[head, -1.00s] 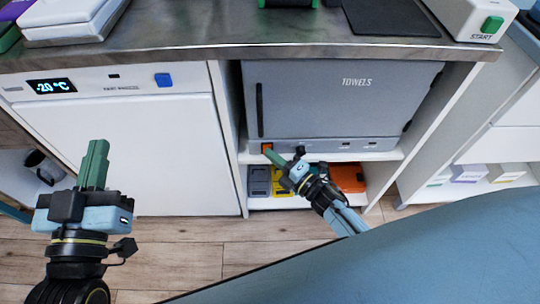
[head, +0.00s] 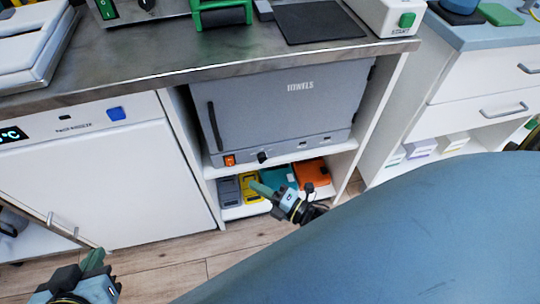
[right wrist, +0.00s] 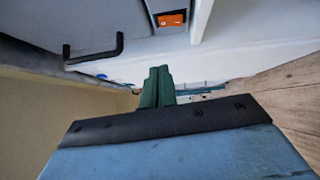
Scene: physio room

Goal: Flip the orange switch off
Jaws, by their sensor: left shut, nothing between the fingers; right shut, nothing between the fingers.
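The orange switch (head: 229,160) is on the lower left front of the grey towel cabinet (head: 285,105), left of a black knob (head: 263,157). It also shows at the top of the right wrist view (right wrist: 172,18); its on or off position cannot be told. My right gripper (head: 256,186) is shut and empty, below and to the right of the switch in the head view, apart from it. Its green fingers also show in the right wrist view (right wrist: 158,75), below the switch. My left gripper (head: 94,258) is shut and empty at the lower left, in front of the white freezer.
The towel cabinet sits on a shelf under a metal counter (head: 150,60). The shelf below holds grey, yellow, teal and orange (head: 311,174) items. A white freezer (head: 95,185) stands to the left.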

